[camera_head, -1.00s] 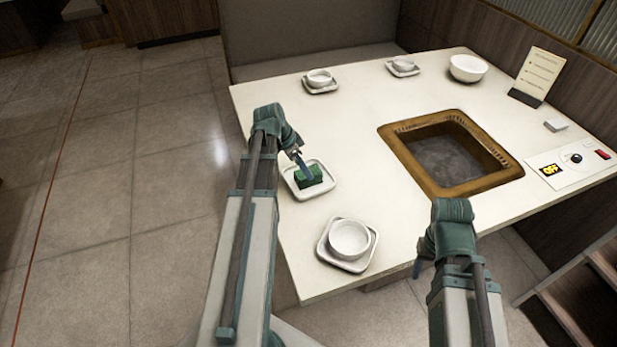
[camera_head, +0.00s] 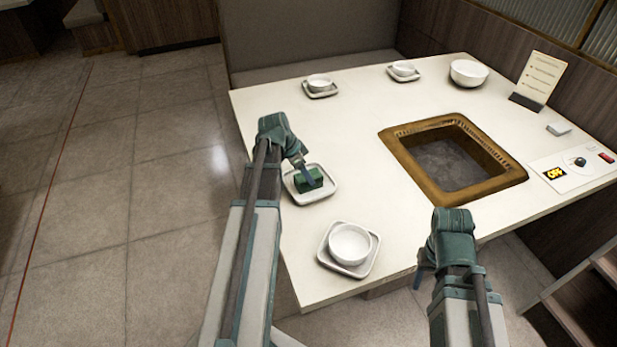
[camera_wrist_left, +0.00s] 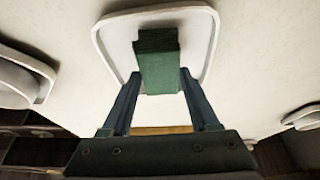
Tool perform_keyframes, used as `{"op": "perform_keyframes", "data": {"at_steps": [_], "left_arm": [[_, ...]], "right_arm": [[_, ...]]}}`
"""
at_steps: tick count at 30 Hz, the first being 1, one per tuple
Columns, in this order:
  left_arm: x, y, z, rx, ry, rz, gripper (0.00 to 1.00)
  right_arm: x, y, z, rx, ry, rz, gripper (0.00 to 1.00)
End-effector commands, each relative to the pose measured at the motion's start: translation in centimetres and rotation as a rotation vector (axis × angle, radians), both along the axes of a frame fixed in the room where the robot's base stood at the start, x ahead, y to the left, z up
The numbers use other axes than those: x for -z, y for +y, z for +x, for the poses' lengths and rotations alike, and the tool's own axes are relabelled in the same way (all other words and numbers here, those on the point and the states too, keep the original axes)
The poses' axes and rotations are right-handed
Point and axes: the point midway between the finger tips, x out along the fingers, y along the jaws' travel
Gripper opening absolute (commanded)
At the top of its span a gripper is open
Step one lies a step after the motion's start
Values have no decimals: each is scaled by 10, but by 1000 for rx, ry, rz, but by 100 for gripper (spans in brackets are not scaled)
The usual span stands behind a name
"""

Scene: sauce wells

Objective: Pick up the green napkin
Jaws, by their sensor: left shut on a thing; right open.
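The green napkin (camera_head: 307,181) is a folded block at the white square saucer (camera_head: 327,195) on the table's left side. My left gripper (camera_head: 309,180) is shut on the napkin. In the left wrist view the napkin (camera_wrist_left: 158,62) sits between the two blue fingers, with the saucer's rim (camera_wrist_left: 213,45) around it. I cannot tell whether the napkin touches the saucer. My right gripper (camera_head: 420,279) is open and empty, low by the table's front edge, partly hidden by its own wrist.
A white bowl (camera_head: 350,243) on a saucer stands at the near left corner. A brown-framed square well (camera_head: 400,160) is sunk in the tabletop. More bowls (camera_head: 319,82) stand along the back. The table (camera_head: 270,110) between them is clear.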

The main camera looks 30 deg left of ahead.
Motion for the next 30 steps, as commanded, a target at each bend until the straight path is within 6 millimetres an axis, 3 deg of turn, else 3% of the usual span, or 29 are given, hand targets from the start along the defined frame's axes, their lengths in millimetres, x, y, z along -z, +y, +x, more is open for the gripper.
{"op": "perform_keyframes", "data": {"at_steps": [8, 14, 30], "left_arm": [[-2, 0, 0, 0, 0, 0, 9], [-15, 0, 0, 0, 0, 0, 9], [-92, 0, 0, 0, 0, 0, 9]], "right_arm": [[-2, 0, 0, 0, 0, 0, 50], [-15, 0, 0, 0, 0, 0, 50], [-92, 0, 0, 0, 0, 0, 50]]}}
